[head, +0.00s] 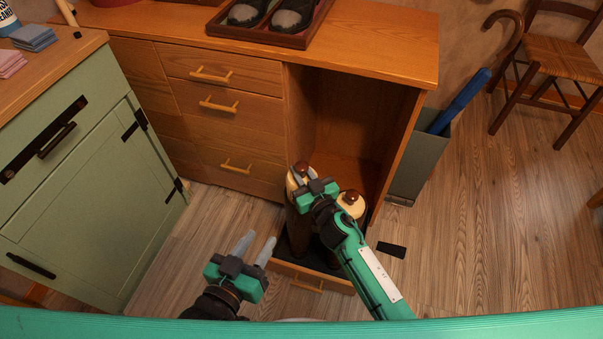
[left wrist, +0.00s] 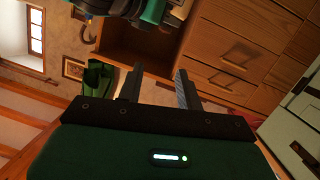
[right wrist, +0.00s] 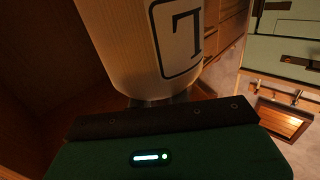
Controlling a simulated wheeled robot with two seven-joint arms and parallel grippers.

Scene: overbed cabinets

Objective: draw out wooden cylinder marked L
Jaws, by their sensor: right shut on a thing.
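The pale wooden cylinder marked L (right wrist: 140,40) fills the top of the right wrist view, its L label facing the camera. In the head view it is the left one of two cylinders (head: 292,183), with a brown knob on top. My right gripper (head: 303,172) is shut on it near the top and partly covers it. It stands at a dark brown boot-like shape (head: 298,228); how deep it sits inside is hidden. My left gripper (head: 256,246) is open and empty, left of the pulled-out drawer; its two fingers show apart in the left wrist view (left wrist: 158,88).
A second knobbed cylinder (head: 351,204) stands close on the right. The low drawer (head: 308,277) is pulled out below an open cabinet compartment (head: 345,120). A grey bin (head: 418,160) stands right of the cabinet. A green cabinet (head: 90,190) is at left.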

